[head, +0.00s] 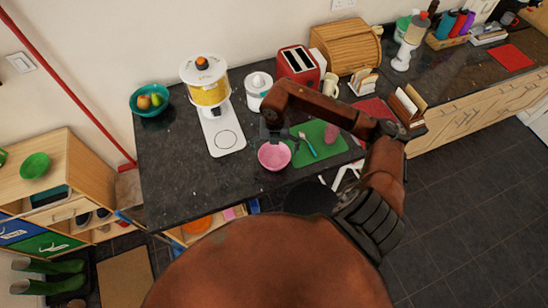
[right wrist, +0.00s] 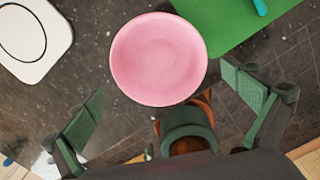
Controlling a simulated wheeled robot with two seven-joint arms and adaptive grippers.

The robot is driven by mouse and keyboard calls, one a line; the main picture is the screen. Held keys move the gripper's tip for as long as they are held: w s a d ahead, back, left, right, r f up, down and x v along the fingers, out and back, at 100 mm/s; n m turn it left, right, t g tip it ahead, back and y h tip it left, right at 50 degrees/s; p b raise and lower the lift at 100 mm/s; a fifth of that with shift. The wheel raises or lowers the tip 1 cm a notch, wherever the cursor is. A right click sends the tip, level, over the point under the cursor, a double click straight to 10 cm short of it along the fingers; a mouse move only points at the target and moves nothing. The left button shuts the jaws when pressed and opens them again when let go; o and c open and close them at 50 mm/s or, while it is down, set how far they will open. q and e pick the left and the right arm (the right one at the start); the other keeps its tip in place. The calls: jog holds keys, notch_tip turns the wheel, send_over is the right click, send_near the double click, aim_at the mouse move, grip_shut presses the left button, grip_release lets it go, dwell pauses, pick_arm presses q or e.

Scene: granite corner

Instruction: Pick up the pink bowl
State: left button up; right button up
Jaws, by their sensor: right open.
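The pink bowl (head: 274,156) stands upright and looks empty on the dark countertop, near its front edge, in the head view. In the right wrist view the bowl (right wrist: 158,59) lies just ahead of my fingers, with its whole rim showing. My right gripper (head: 272,134) is above the bowl's far side in the head view. In the right wrist view the gripper (right wrist: 168,100) is open, its green fingers spread wide apart with nothing between their tips but counter and part of the bowl. My left gripper does not show.
A green mat (head: 318,143) with a blue utensil (head: 308,144) and a pink cup (head: 331,133) lies right of the bowl. A dispenser (head: 210,95) on a white base stands left. A teal fruit bowl (head: 149,101) is further left. A red toaster (head: 297,66) stands behind.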

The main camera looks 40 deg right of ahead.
aim_at(275, 161)
jog(key=f, duration=0.2)
jog(key=f+p, duration=0.1)
jog(key=shift+w+d+f, duration=0.3)
jog(key=shift+f, duration=0.55)
jog(key=shift+c, duration=0.6)
jog(key=c, duration=0.9)
